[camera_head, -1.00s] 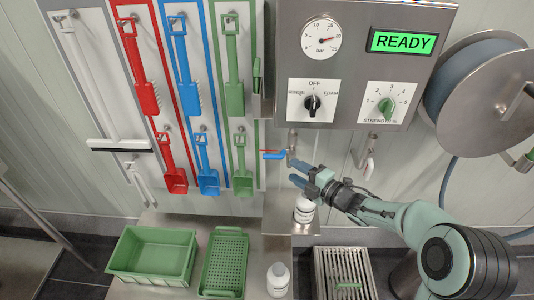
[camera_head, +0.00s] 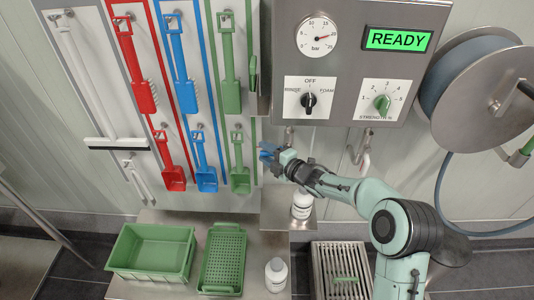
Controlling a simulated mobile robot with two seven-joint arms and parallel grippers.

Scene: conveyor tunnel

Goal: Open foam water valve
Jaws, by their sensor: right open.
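The foam water valve's blue lever (camera_head: 266,149) is small and sits below the left part of the steel control panel, beside the tool board. My right gripper (camera_head: 272,158) has its fingers at the lever and covers much of it and its pipe. The gripper is open. Whether its fingers touch the lever, I cannot tell. On the panel (camera_head: 290,50), the display (camera_head: 398,39) reads READY and the black selector knob (camera_head: 309,101) points up to OFF. The pressure gauge (camera_head: 319,37) is above it. My left gripper is not in view.
A white bottle (camera_head: 301,206) stands on a steel shelf just under my right gripper; another (camera_head: 277,274) stands lower. A green crate (camera_head: 152,256) and a perforated tray (camera_head: 224,260) are at lower left. A hose reel (camera_head: 485,95) is at the right.

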